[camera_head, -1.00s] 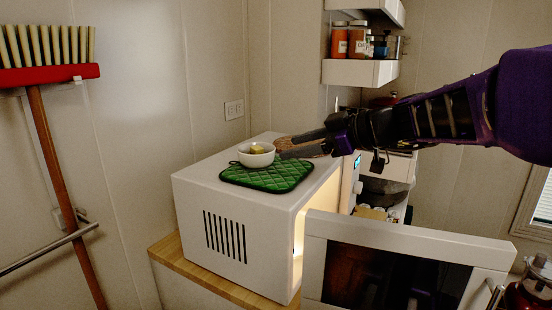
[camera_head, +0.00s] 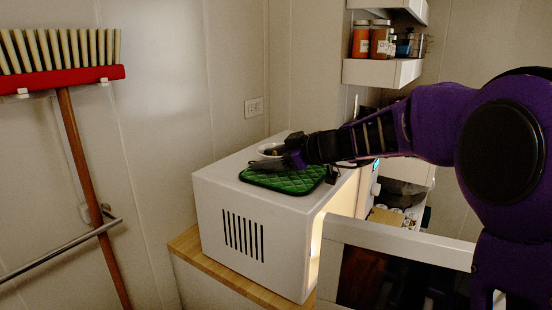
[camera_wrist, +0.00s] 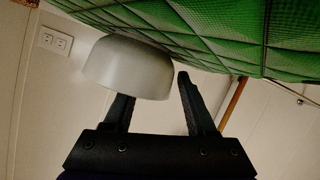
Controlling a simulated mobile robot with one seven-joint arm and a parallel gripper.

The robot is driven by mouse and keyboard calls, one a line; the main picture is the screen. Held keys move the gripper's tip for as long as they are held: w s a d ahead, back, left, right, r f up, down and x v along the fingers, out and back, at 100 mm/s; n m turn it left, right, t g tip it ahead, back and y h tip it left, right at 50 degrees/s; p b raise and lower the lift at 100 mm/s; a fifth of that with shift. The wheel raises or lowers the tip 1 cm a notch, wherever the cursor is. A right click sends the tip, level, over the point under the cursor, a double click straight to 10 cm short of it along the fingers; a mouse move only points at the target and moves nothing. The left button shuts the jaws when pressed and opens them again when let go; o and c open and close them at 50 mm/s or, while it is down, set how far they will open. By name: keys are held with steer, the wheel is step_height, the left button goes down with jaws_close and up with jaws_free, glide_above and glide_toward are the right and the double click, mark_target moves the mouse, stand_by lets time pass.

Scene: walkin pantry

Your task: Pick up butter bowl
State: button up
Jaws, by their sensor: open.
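The butter bowl is a small white bowl (camera_head: 266,150) on a green quilted pot holder (camera_head: 285,181) on top of the white microwave (camera_head: 225,190). My gripper (camera_head: 272,161) is at the bowl, low over the pot holder, and covers part of it. In the wrist view, which is upside down, the bowl (camera_wrist: 128,70) rests against the pot holder (camera_wrist: 220,35). My gripper (camera_wrist: 155,95) is open there. One finger's tip is hidden behind the bowl; the other shows beside it, to the right. The bowl's contents are hidden.
The microwave's open door (camera_head: 400,240) stands out at the front right. The microwave sits on a wooden counter (camera_head: 187,243) beside the wall. A shelf (camera_head: 382,72) with jars hangs behind my arm. A red-headed broom (camera_head: 62,80) hangs at the left.

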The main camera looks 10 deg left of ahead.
jaws_close()
stand_by(0.3)
stand_by(0.3)
